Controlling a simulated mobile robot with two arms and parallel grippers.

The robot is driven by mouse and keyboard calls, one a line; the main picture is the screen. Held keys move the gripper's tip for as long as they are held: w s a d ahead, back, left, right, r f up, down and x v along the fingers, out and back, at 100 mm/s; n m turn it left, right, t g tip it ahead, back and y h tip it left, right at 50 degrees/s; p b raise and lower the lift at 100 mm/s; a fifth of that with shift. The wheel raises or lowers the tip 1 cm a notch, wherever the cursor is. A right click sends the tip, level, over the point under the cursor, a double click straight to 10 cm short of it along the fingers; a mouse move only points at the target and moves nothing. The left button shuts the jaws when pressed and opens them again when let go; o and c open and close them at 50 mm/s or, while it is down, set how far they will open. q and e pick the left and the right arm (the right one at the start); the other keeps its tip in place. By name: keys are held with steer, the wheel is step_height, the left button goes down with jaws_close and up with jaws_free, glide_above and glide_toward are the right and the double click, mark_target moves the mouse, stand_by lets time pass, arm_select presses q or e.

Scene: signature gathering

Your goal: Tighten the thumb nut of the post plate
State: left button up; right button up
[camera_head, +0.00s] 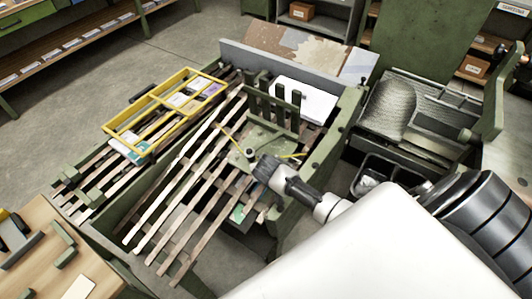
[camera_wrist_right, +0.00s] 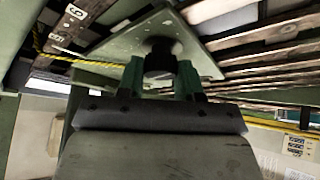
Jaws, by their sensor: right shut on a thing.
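The post plate (camera_head: 271,135) is a green plate with several upright posts, lying across the slats of the bed. In the right wrist view its underside or face (camera_wrist_right: 205,62) fills the upper middle. The dark round thumb nut (camera_wrist_right: 160,57) stands out from the plate, between the two green fingers of my right gripper (camera_wrist_right: 160,70). The fingers are shut on the nut from both sides. In the head view my right gripper (camera_head: 267,168) reaches in from the lower right to the plate's near edge and hides the nut's grip. My left gripper is not in view.
A yellow wire tray (camera_head: 153,125) with cards rests on the left slats. White paper (camera_head: 303,100) lies behind the posts. Yellow cord runs beside the plate. A green machine with a paper-like roll (camera_head: 388,108) stands at the right, a wooden table (camera_head: 35,262) at the lower left.

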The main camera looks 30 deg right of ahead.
steer(key=shift+m+h, duration=0.3)
steer(key=shift+m, duration=0.4)
steer(key=o, duration=0.9)
steer(key=p+v, duration=0.1)
steer(key=v, duration=0.9)
steer(key=shift+s+a+r, duration=0.1)
steer(key=shift+a+r, duration=0.1)
steer(key=shift+r, duration=0.15)
